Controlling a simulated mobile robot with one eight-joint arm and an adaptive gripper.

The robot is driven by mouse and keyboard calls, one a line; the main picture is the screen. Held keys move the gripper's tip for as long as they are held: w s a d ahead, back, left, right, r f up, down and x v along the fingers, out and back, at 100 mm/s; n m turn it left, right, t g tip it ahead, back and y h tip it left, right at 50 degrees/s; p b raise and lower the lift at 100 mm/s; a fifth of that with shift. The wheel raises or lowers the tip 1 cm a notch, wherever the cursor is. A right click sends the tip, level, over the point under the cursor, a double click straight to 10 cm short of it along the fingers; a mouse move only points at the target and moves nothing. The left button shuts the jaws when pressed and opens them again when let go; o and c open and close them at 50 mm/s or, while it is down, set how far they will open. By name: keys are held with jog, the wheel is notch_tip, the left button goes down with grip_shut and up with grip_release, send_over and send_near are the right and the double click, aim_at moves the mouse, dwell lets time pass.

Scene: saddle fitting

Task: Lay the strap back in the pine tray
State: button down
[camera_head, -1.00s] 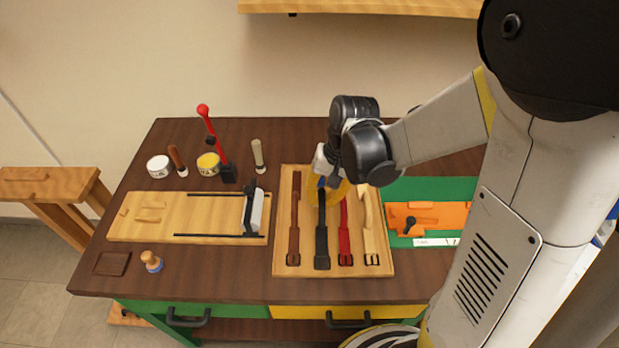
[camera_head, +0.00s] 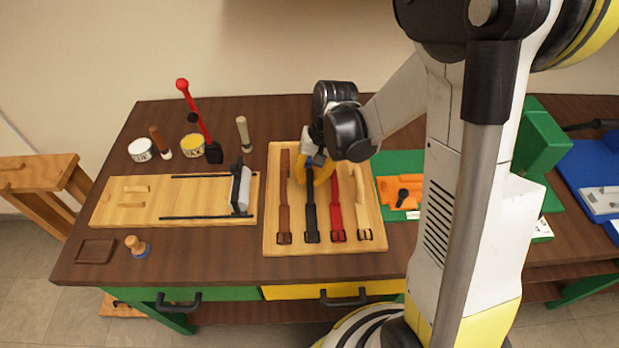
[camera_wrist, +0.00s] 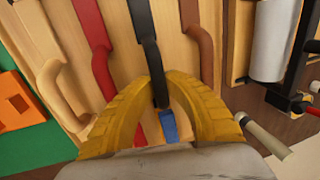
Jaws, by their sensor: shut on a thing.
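The pine tray (camera_head: 377,238) lies on the brown bench. The black strap (camera_head: 311,215) runs lengthwise over it, between the brown strap (camera_head: 284,205) and the red strap (camera_head: 336,215), buckle towards the front. A cream strap (camera_head: 362,205) lies at the right. My gripper (camera_head: 319,170), with yellow fingers, is shut on the black strap near its blue far end. In the wrist view my fingertips (camera_wrist: 161,88) close around the black strap (camera_wrist: 145,35), and its blue tip (camera_wrist: 169,126) shows between the fingers. I cannot tell whether the whole strap touches the tray.
Left of the tray is a light board with a roller (camera_head: 241,190). Tins, a red-handled tool (camera_head: 200,125) and a pale-handled tool (camera_head: 243,134) stand behind it. An orange piece (camera_head: 392,192) lies on a green mat at the right.

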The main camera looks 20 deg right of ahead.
jog(key=c, duration=1.5)
grip_release()
jog(key=shift+o, duration=0.2)
notch_tip(320, 180, up, 12)
jog(key=d+p, duration=0.2)
jog(key=p, duration=0.3)
jog(key=s+a+r+n+t+h, duration=0.2)
jog(key=s+r+t, duration=0.4)
jog(key=s+r, duration=0.4)
jog(key=s+n, duration=0.1)
jog(key=s, duration=0.1)
jog(key=shift+s+r+n+t, duration=0.25)
jog(key=shift+s+n+t, duration=0.05)
jog(key=shift+s, duration=0.1)
notch_tip(320, 180, down, 2)
jog(key=b, duration=0.2)
jog(key=shift+f+b, duration=0.25)
jog(key=shift+b, duration=0.1)
